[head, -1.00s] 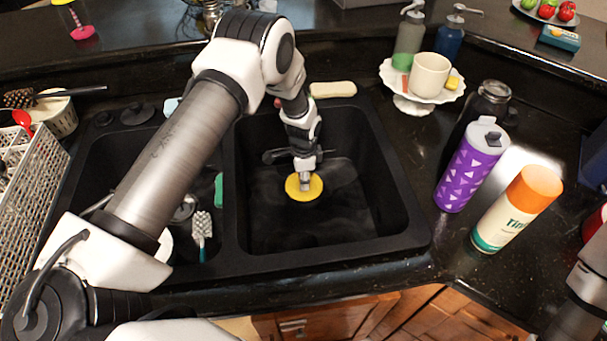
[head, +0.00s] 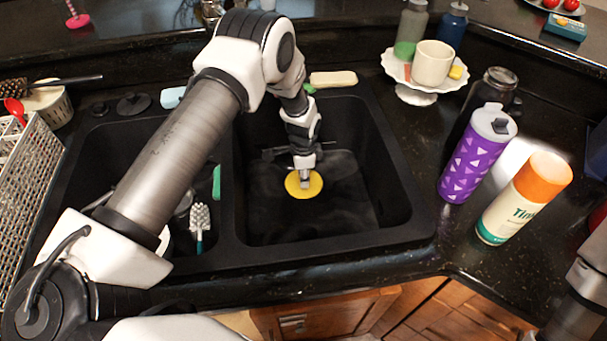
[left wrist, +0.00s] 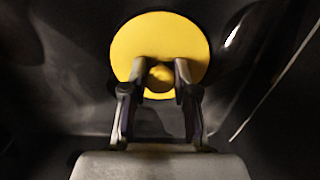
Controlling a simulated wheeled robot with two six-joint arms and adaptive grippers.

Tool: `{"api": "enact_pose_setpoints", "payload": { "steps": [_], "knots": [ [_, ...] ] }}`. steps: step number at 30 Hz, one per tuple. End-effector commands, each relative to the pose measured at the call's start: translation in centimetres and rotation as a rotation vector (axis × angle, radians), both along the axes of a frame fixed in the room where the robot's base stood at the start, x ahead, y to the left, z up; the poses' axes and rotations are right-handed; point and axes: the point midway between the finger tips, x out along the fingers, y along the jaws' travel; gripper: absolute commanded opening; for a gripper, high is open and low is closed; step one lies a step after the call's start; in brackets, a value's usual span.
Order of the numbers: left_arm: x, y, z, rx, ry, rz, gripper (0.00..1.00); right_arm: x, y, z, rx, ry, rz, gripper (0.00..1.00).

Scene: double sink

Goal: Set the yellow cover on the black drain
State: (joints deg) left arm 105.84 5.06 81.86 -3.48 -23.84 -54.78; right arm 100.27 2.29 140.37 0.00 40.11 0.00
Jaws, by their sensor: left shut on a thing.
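The yellow cover (head: 293,190) is a round disc inside the right sink basin (head: 330,222), left of the basin's middle. In the left wrist view the yellow cover (left wrist: 160,40) shows a small knob at its near side. My left gripper (head: 304,183) points down into the basin and is shut on that knob; its two fingers (left wrist: 160,72) stand on either side of it. The black drain does not show; the cover and gripper may hide it. I cannot tell whether the cover touches the basin floor. Part of my right arm (head: 580,300) shows at the right edge, without its fingertips.
The left basin holds a brush (head: 200,222) and other items. A purple tumbler (head: 478,155) and an orange-capped can (head: 524,198) stand on the counter at right. A white stand (head: 398,72) with a cup (head: 432,64) is behind. The right basin is otherwise clear around the cover.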

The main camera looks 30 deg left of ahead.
Motion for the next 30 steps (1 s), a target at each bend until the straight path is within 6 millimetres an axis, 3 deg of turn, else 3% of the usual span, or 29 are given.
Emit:
{"api": "enact_pose_setpoints", "payload": {
  "steps": [5,6,7,8,17,20,30],
  "knots": [
    [0.0,0.0,0.0,0.0,0.0,0.0,0.0,0.0,0.0,0.0,0.0,0.0,0.0,0.4],
    [0.0,0.0,0.0,0.0,0.0,0.0,0.43,0.0,0.0,0.0,0.0,0.0,0.0,0.4],
    [0.0,0.0,0.0,0.0,0.0,0.0,0.53,0.0,0.0,0.0,0.0,0.0,0.0,0.4],
    [0.0,0.0,0.1,0.0,0.0,0.0,0.58,0.0,0.0,0.0,0.0,0.0,0.0,0.4],
    [0.0,0.0,0.2,0.0,0.0,0.0,0.58,0.0,0.0,-0.1,0.0,0.0,0.0,0.4],
    [0.1,0.0,1.0,0.0,-0.003,0.0,0.58,0.0,0.0,-0.3,0.0,0.0,0.0,0.4],
    [0.1,0.0,9.1,-0.001,-0.004,0.0,0.58,0.0,0.0,-0.3,0.0,0.0,0.0,0.4]
  ]
}}
